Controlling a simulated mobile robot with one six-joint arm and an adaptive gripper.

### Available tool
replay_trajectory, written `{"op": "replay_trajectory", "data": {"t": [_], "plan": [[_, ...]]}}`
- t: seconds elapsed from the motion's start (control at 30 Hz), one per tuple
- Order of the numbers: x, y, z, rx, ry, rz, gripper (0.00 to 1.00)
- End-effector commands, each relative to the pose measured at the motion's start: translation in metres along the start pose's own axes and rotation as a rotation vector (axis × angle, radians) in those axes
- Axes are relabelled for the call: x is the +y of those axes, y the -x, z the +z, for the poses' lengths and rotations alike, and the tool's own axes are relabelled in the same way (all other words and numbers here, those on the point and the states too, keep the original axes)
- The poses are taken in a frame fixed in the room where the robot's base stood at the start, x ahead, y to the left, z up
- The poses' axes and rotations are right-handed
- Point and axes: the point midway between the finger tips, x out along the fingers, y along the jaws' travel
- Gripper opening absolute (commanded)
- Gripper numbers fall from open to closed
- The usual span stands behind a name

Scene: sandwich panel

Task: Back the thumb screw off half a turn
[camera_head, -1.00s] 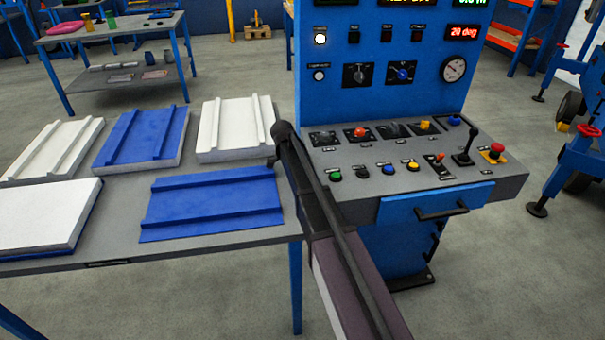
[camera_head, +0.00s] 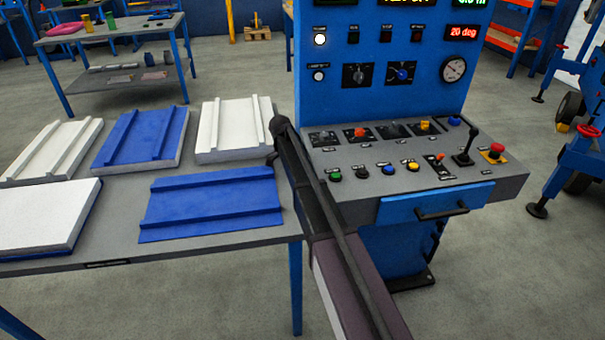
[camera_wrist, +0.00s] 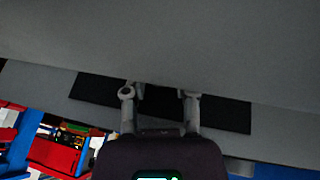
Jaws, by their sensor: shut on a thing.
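In the wrist view my gripper (camera_wrist: 160,94) has its two grey fingers at a black plate (camera_wrist: 225,112) on a grey surface (camera_wrist: 210,45). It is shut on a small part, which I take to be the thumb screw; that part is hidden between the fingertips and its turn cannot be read. In the head view my arm runs up from the bottom to the gap between table and console, and the fingertips cannot be made out there.
The blue control console (camera_head: 385,45) has a grey deck (camera_head: 345,155) with buttons, a black lever (camera_head: 466,145) and a red button (camera_head: 496,150). A grey table (camera_head: 110,205) at left carries blue and white panels. Open floor (camera_head: 490,270) lies at right.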

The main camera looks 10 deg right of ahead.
Motion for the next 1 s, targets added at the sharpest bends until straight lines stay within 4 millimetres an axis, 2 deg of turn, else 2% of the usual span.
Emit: {"op": "replay_trajectory", "data": {"t": [0.4,0.43,0.53,1.0], "plan": [[0.0010,-0.0004,0.0004,-0.002,0.018,0.044,0.00],[0.0010,-0.0004,0.0004,-0.002,0.018,0.043,0.39],[0.0009,-0.0003,0.0004,-0.002,0.018,0.043,0.69],[0.0005,0.0020,-0.0002,-0.001,0.018,0.041,0.71]]}}
